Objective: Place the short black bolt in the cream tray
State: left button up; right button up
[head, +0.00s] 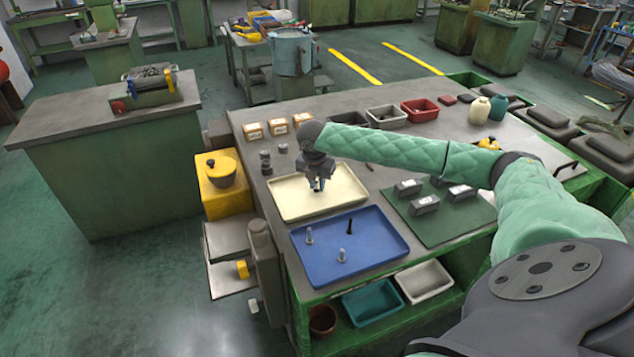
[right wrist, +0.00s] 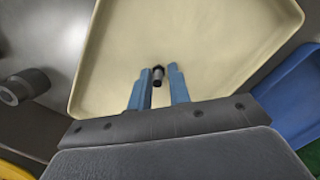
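The cream tray (head: 285,203) lies flat on the bench and fills much of the right wrist view (right wrist: 215,50). My right gripper (head: 318,185) is over this tray, pointing down. Its blue fingers (right wrist: 159,90) are apart. A short black bolt (right wrist: 158,76) shows between the fingertips, with a gap on each side, against the tray floor. I cannot tell whether it touches the floor. In the head view the gripper hides it. My left gripper is not in view.
The blue tray (head: 375,262) in front holds another black bolt (head: 349,226) and two silver bolts. A green mat (head: 425,228) with dark blocks lies to the right. Small boxes (head: 278,127) and bins (head: 387,116) stand behind. A dark cylinder (right wrist: 25,87) is left of the cream tray.

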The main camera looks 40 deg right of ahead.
jog(key=shift+o, duration=0.7)
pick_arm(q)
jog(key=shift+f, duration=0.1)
pick_arm(e)
jog(key=shift+r, duration=0.15)
jog(key=shift+a+r+b, duration=0.1)
jog(key=shift+r+b, duration=0.2)
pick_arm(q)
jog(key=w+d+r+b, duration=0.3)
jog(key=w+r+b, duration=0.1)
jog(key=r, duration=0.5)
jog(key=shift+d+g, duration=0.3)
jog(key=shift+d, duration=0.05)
pick_arm(e)
notch_tip(320, 180, up, 11)
jog(key=a, duration=0.1)
jog(key=shift+s+a+r, duration=0.15)
jog(key=shift+s+a, duration=0.05)
jog(key=shift+s, duration=0.25)
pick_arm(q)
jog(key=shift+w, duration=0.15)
